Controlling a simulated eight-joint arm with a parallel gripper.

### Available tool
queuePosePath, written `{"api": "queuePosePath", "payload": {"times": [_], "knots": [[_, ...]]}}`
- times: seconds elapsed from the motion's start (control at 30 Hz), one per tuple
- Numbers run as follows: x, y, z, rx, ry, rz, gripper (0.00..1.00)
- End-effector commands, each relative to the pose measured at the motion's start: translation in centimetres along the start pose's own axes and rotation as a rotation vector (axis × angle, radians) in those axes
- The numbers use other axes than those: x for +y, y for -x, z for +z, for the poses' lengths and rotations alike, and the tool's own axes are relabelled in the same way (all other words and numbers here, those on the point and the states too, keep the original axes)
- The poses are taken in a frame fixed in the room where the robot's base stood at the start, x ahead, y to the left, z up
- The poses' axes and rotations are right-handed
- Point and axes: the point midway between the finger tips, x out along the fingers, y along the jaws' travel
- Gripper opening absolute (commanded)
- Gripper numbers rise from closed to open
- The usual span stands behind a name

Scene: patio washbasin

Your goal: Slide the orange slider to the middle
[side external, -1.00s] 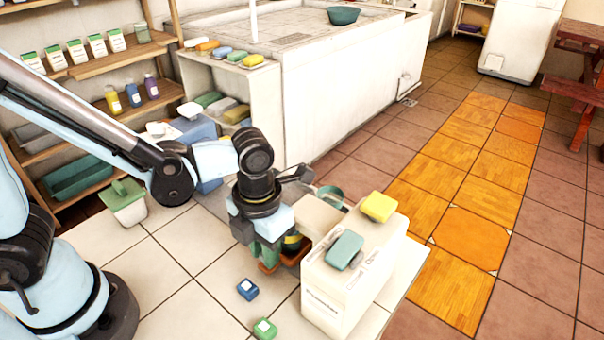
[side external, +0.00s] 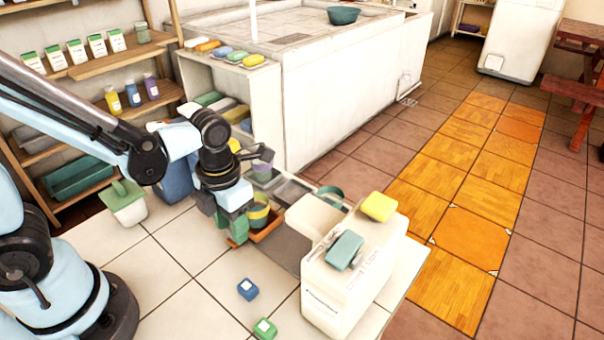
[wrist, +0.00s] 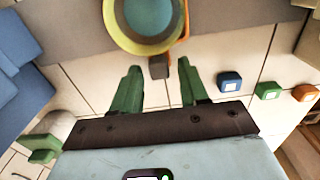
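The orange slider (side external: 268,229) shows as an orange piece beside and below a yellow-green cup, on a grey strip on the floor. In the wrist view only a thin orange edge (wrist: 186,20) shows beside the cup, which hides most of it. A small dark grey knob (wrist: 158,67) sticks out below the cup toward my gripper. My gripper (wrist: 158,66) is open. Its two green fingers stand on either side of the knob, with visible gaps. In the side view my gripper (side external: 236,229) is low, just left of the cup, and partly hides the slider.
A white box (side external: 345,290) with teal and yellow blocks on top stands right of the grey strip (side external: 287,250). Blue (side external: 247,289) and green (side external: 265,328) blocks lie on the tiles in front. An orange block (wrist: 303,93) shows in the wrist view. A shelf stands behind.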

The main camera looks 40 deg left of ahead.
Motion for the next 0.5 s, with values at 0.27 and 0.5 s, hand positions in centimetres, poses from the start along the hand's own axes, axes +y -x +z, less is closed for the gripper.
{"api": "queuePosePath", "payload": {"times": [0.27,0.5], "knots": [[-0.03,0.00,-0.05,0.002,0.000,0.000,0.49],[-0.03,0.94,-0.03,0.002,0.000,0.000,0.49]]}}
